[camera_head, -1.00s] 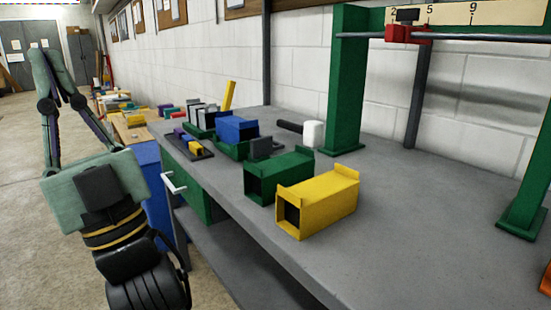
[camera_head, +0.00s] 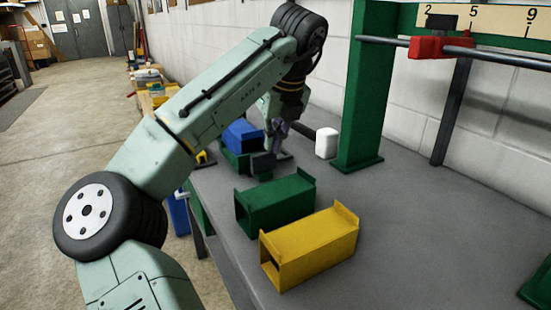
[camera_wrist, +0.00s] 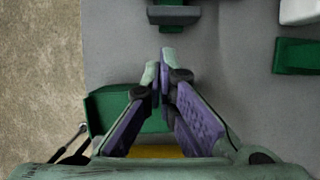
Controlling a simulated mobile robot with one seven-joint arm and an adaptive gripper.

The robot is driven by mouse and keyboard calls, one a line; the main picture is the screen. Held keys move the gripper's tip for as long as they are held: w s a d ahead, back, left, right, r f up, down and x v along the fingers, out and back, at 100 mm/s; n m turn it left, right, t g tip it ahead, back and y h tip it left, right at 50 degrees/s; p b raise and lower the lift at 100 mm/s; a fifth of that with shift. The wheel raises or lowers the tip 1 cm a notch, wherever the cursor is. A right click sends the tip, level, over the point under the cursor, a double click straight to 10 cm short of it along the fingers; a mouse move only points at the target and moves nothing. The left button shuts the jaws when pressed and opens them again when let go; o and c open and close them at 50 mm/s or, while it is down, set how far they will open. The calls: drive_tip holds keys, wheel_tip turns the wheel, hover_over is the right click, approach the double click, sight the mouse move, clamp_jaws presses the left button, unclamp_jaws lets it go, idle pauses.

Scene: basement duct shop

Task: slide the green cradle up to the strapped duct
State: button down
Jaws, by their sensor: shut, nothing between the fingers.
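A low green cradle (camera_head: 236,160) stands on the bench behind the green box-shaped duct, partly hidden by my arm. A blue duct (camera_head: 241,134) sits on or just behind it; I cannot tell which. A dark grey block (camera_head: 263,164) is at the cradle's near right end. My gripper (camera_head: 282,155) is shut and empty, pointing down beside the grey block, on its right. In the wrist view its closed fingertips (camera_wrist: 160,66) are over bare bench, apart from the dark block (camera_wrist: 175,14) at the top. I cannot make out a strap on any duct.
A green duct (camera_head: 276,204) and a yellow duct (camera_head: 311,246) stand on the near bench. A mallet with a white head (camera_head: 326,143) lies by the green post (camera_head: 362,85). A red slider (camera_head: 438,47) rides the overhead rail.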

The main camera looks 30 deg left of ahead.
sight(265, 168)
drive_tip(key=p+x, duration=0.1)
drive_tip(key=x, duration=0.9)
drive_tip(key=shift+r, duration=0.1)
drive_tip(key=shift+w, duration=0.1)
